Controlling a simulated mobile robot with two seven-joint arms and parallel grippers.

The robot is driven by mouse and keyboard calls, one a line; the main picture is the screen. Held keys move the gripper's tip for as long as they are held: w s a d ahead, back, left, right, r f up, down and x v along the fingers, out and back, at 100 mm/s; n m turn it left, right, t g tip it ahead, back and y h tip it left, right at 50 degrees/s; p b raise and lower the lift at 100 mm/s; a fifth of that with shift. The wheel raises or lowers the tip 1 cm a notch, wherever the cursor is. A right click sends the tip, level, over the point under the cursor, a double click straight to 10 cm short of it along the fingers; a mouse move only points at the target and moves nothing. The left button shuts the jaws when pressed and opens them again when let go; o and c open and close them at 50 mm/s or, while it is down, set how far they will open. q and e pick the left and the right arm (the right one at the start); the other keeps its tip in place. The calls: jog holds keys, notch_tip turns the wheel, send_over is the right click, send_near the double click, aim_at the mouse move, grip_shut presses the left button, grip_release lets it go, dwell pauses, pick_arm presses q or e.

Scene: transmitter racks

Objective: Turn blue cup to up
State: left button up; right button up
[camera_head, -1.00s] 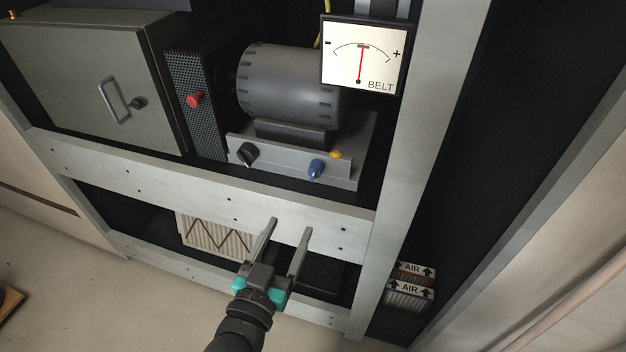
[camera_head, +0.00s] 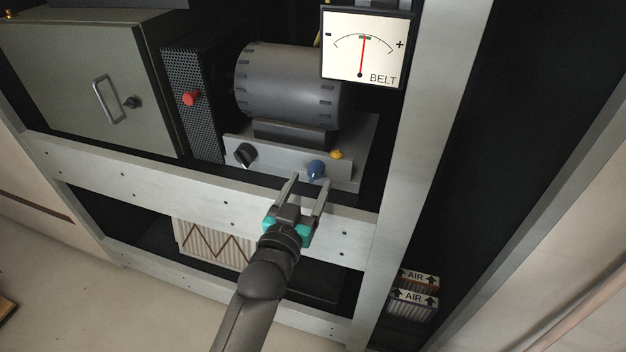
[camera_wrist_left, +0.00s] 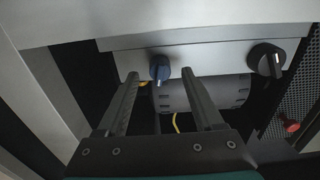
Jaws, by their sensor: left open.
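The blue cup is a small blue knob (camera_head: 316,169) on the front of the grey motor base, right of a black knob. It also shows in the left wrist view (camera_wrist_left: 159,67), where it appears between my fingertips. My left gripper (camera_head: 310,181) is open and empty, just below and in front of the blue knob. In the left wrist view the two fingers (camera_wrist_left: 160,75) stand on either side of the knob, and I see no contact. My right gripper is not in view.
A black knob (camera_head: 245,155) and a small yellow part (camera_head: 336,154) sit near the blue knob. A grey motor (camera_head: 288,85) is above, with a BELT gauge (camera_head: 363,48) at upper right. A pale rack beam (camera_head: 150,178) runs below the motor base.

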aim_at(312, 179)
pick_arm(q)
jog(key=shift+b+x, duration=0.45)
jog(key=shift+x, duration=1.1)
jog(key=shift+c, duration=0.2)
grip_shut()
